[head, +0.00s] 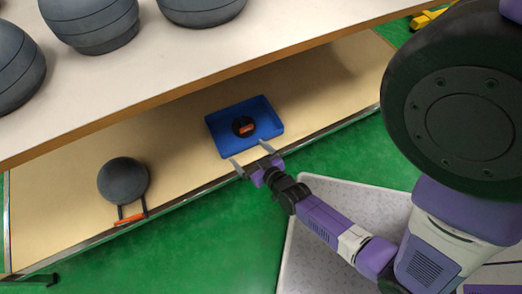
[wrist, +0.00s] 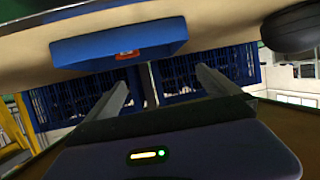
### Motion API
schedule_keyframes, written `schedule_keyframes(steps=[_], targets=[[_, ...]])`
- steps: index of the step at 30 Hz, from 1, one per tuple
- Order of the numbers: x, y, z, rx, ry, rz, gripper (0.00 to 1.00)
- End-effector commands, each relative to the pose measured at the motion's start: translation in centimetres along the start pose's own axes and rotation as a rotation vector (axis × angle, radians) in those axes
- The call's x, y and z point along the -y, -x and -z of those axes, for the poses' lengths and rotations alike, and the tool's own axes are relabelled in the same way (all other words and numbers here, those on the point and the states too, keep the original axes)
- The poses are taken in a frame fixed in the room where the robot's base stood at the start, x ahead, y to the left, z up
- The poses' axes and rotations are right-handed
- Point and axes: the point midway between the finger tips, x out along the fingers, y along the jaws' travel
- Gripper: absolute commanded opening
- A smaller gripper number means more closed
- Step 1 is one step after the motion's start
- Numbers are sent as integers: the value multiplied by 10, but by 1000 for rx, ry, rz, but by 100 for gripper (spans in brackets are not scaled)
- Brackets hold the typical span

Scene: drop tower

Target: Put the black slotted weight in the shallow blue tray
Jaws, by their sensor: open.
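The black slotted weight (head: 243,125), a small dark disc with an orange mark, lies inside the shallow blue tray (head: 271,112) on the lower beige shelf. My gripper (head: 249,154) is open and empty at the tray's front edge, its two fingers spread and apart from the weight. In the wrist view the blue tray (wrist: 85,52) is above the fingers of my gripper (wrist: 161,76). Only an orange-red patch of the weight (wrist: 127,55) shows there; the rest is hidden by the tray wall.
A dark grey ball with an orange-ended handle (head: 123,180) sits on the lower shelf at left. The white upper shelf (head: 190,55) overhangs behind the tray and carries several dark grey balls (head: 90,22). The lower shelf between ball and tray is clear.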

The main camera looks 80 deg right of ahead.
Motion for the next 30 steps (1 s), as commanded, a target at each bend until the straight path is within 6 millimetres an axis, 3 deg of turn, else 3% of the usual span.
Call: schedule_keyframes(steps=[1, 6, 12, 15, 21, 30], targets=[[18, 30, 6, -4, 25, 62, 100], [58, 116, 43, -30, 91, 240, 100], [84, 211, 106, -58, 158, 449, 100], [91, 249, 140, -71, 186, 539, 100], [100, 293, 188, -88, 217, 652, 100], [102, 302, 200, -93, 223, 677, 100]])
